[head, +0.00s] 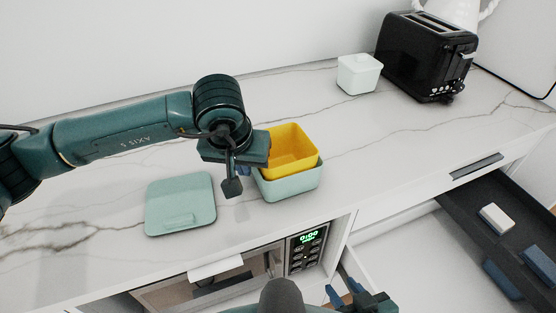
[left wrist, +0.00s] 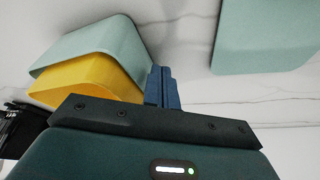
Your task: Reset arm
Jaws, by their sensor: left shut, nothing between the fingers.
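My left gripper (head: 232,187) hangs above the counter, between a mint-green lid (head: 181,204) lying flat on the left and a yellow container (head: 292,150) on the right. Its blue fingers are together and empty in the left wrist view (left wrist: 163,88). The yellow container sits inside a mint-green container (head: 292,187); my left wrist hides part of their left side. Both containers (left wrist: 95,80) also show in the left wrist view. My right gripper (head: 346,292) is low at the bottom edge, in front of the counter, with its blue fingers apart and nothing seen between them.
An open drawer (head: 470,205) with a white block (head: 496,219) and blue items juts out at right. A microwave (head: 306,250) is below the counter. The counter's middle right is clear.

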